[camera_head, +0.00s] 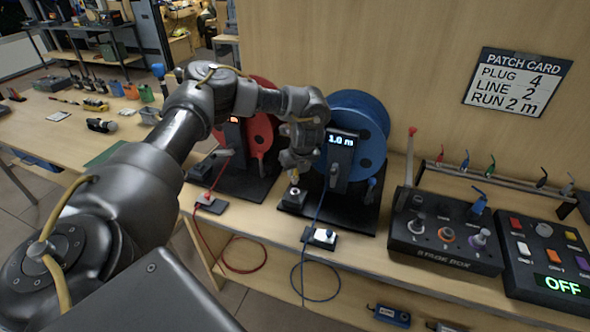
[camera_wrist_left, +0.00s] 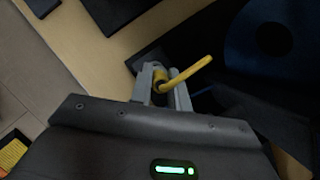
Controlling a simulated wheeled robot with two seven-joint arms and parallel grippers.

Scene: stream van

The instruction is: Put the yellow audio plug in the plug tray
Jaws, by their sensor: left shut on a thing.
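My left gripper (camera_head: 295,172) is low over the bench, in front of the blue cable reel. In the left wrist view its grey fingers (camera_wrist_left: 163,88) are shut on the yellow audio plug (camera_wrist_left: 190,73), whose bent yellow tail points up and right. In the head view only a small yellow bit of the plug (camera_head: 294,179) shows below the fingers. A small black block (camera_head: 291,202) is right below it; I cannot tell if they touch. I cannot tell which thing is the plug tray. My right gripper is not in view.
The blue reel (camera_head: 372,118) with a "1.0 m" display and the red reel (camera_head: 262,130) stand close by. The stage box (camera_head: 440,250) and a button panel (camera_head: 548,262) are right, below a rack of coloured plugs (camera_head: 490,172). Red and blue cables hang over the front edge.

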